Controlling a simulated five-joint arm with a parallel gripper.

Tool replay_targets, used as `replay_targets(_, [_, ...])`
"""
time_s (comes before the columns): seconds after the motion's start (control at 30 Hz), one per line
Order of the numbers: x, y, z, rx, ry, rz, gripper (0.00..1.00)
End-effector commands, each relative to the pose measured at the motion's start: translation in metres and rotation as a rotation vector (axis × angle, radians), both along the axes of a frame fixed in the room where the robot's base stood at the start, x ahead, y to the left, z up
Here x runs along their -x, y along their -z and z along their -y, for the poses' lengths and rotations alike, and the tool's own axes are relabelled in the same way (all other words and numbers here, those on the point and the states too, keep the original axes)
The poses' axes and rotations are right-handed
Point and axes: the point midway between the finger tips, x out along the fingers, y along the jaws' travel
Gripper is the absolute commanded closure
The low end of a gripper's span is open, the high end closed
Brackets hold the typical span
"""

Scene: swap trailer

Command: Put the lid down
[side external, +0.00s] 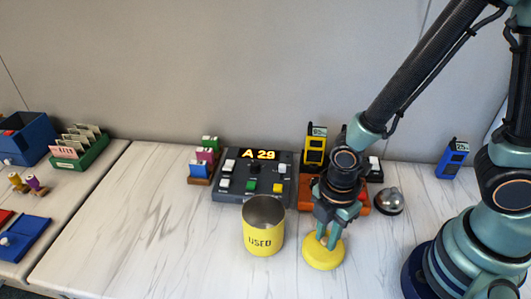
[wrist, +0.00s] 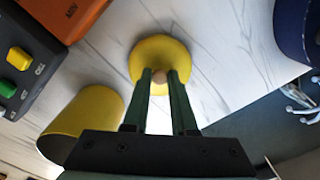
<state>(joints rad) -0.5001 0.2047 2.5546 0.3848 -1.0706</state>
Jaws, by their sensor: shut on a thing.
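The yellow round lid (side external: 322,257) is at the front of the white table, right of the yellow can. My gripper (side external: 327,240) points down and is shut on the lid's small knob. In the wrist view the lid (wrist: 160,48) lies beyond the fingertips, with the tan knob (wrist: 158,77) between them. The lid looks level and is at or just above the table; I cannot tell if it touches. The yellow can (side external: 263,240), marked USED, stands upright and open on top; it also shows in the wrist view (wrist: 88,108).
Behind the can is a dark console (side external: 228,195) reading A 29 with coloured buttons. An orange box (side external: 307,194), a yellow handheld device (side external: 315,146), a silver bell (side external: 389,202) and a blue device (side external: 452,158) stand around. The table left of the can is clear.

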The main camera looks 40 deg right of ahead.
Motion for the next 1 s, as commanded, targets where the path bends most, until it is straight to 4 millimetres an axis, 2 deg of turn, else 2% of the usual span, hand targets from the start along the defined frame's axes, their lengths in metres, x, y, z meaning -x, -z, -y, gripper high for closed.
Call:
replay_targets(0.13, [0.0004,0.0094,0.0002,0.000,0.000,0.000,1.00])
replay_targets(0.57, [0.0003,0.0134,0.0002,0.000,0.000,0.000,1.00])
replay_targets(0.6, [0.0001,0.0129,0.0001,0.000,0.000,0.001,0.60])
replay_targets(0.63, [0.0001,0.0129,0.0000,0.000,0.000,0.001,0.48])
replay_targets(0.67, [0.0001,0.0128,0.0000,-0.001,0.000,0.001,0.45])
replay_targets(1.0, [0.0000,0.0117,0.0000,-0.001,0.000,0.002,0.45])
